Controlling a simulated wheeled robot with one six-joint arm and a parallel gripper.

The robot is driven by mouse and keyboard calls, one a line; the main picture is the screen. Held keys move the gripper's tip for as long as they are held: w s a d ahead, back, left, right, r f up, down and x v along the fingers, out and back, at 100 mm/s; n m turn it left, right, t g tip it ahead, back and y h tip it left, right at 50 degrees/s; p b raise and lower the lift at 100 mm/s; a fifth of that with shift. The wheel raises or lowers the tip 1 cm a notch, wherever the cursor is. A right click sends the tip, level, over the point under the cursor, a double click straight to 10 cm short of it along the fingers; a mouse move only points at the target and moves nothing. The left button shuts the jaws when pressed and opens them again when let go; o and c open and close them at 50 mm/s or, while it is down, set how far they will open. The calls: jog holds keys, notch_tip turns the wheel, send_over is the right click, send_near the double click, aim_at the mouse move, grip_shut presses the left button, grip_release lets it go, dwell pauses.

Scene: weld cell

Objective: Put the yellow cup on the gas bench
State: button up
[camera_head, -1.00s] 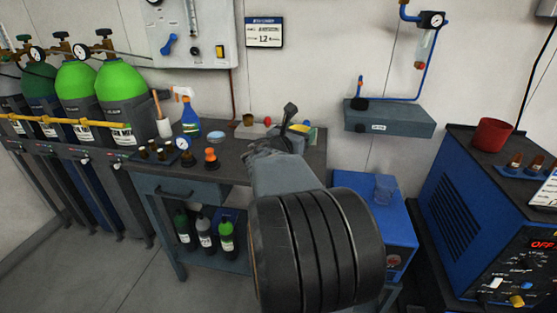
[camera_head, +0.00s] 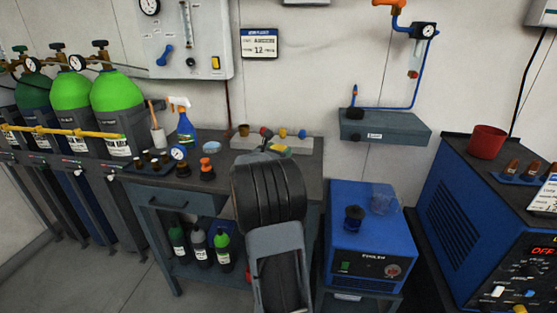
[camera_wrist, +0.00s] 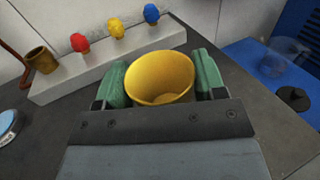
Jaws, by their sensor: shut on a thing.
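The yellow cup (camera_wrist: 160,78) is upright between the green fingertips of my gripper (camera_wrist: 163,85) in the wrist view, its open rim facing the camera. My gripper is shut on it. In the head view a small patch of the yellow cup (camera_head: 278,148) shows past my arm, which hides most of the gripper (camera_head: 278,152). The gas bench (camera_head: 228,172) has a dark top, and the cup is over its right part. I cannot tell whether the cup's base touches the top, as its lower part is hidden.
A pale block (camera_wrist: 110,70) with red, yellow and blue knobs stands just behind the cup, with a bronze cup (camera_wrist: 41,60) on its left. A spray bottle (camera_head: 185,125), gauge and fittings stand on the bench's left. A blue cooler (camera_head: 368,235) stands to the right.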

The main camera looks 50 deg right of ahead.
jog(key=shift+f, duration=1.5)
jog(key=shift+f+b, duration=0.15)
jog(key=shift+b, duration=0.2)
jog(key=shift+f, duration=0.15)
jog(key=o, duration=1)
